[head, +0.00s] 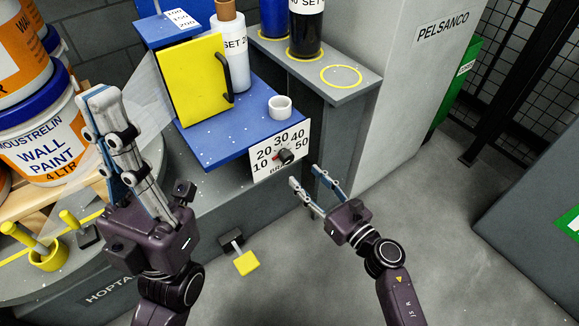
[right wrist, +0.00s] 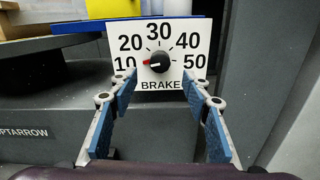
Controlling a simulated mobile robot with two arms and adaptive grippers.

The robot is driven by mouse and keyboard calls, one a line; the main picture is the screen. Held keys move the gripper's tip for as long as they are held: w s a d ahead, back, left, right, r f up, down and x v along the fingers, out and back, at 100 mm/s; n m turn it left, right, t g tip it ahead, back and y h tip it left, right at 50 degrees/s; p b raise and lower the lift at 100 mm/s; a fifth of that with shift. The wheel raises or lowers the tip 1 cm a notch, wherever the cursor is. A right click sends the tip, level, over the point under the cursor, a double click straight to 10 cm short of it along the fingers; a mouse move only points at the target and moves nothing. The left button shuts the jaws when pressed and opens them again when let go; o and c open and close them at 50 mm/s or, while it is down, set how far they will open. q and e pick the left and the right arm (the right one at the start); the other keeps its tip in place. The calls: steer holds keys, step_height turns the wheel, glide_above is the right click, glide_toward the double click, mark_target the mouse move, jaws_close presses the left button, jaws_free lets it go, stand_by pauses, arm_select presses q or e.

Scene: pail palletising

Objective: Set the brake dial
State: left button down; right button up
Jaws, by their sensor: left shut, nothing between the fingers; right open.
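The brake dial (head: 285,156) is a black knob with a red pointer on a white plate (head: 292,137) marked 10 to 50, on the front of the blue shelf. In the right wrist view the knob (right wrist: 157,62) has its red mark toward the left, near 10. My right gripper (head: 310,175) is open in front of and just below the dial plate. In the wrist view its fingers (right wrist: 160,90) stand either side of the knob, apart from it. My left gripper (head: 98,96) is shut and empty, raised in front of the paint pails at left.
White and blue paint pails (head: 40,145) stand on a pallet at left, partly wrapped in clear film. A yellow panel (head: 195,80) with a black handle and a white ring (head: 280,107) are on the blue shelf. A yellow pedal (head: 246,263) sticks out below. Floor at right is clear.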

mark_target(290, 160)
steer(key=b+x, duration=0.1)
steer(key=x, duration=0.6)
steer(key=shift+w+a, duration=0.15)
steer(key=shift+w, duration=0.05)
steer(key=c, duration=1.2)
